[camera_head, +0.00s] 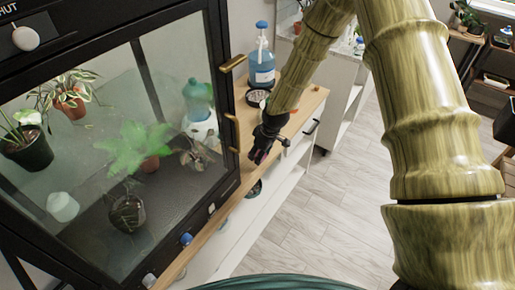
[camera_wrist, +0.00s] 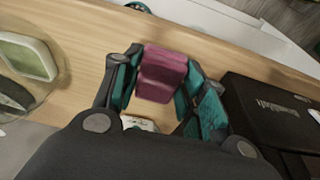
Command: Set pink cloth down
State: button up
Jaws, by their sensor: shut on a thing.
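The pink cloth (camera_wrist: 162,74) is a folded, dark pink block between the teal-padded fingers of my gripper (camera_wrist: 163,88) in the wrist view. The fingers are shut on it from both sides. It appears over the wooden shelf top (camera_wrist: 90,55); the gap beneath it is hard to judge. In the head view my gripper (camera_head: 261,155) is over the narrow wooden shelf top (camera_head: 228,208), right of the glass cabinet. Only a small pink patch shows at its tip there, and the rest of the cloth is hidden.
A clear dish with a green-and-white item (camera_wrist: 28,62) is at left. The glass cabinet (camera_head: 140,130) holds several plants.

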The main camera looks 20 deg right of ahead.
jog(key=w, duration=0.2)
jog(key=w+f, duration=0.1)
jog(key=w, duration=0.1)
jog(key=shift+w+f+p, duration=0.1)
jog(key=shift+p, duration=0.25)
jog(key=shift+w+d, duration=0.2)
jog(key=shift+w, duration=0.05)
jog(key=shift+d+r, duration=0.15)
jog(key=shift+r, duration=0.25)
jog(key=p+x, duration=0.2)
jog(key=x, duration=0.1)
jog(key=shift+d, duration=0.2)
jog(key=shift+f, duration=0.45)
jog(key=shift+s, duration=0.2)
jog(key=shift+w+f, duration=0.1)
jog(key=shift+f, duration=0.1)
jog(key=o, duration=1.2)
jog(key=shift+r, duration=0.1)
jog(key=shift+c, duration=0.2)
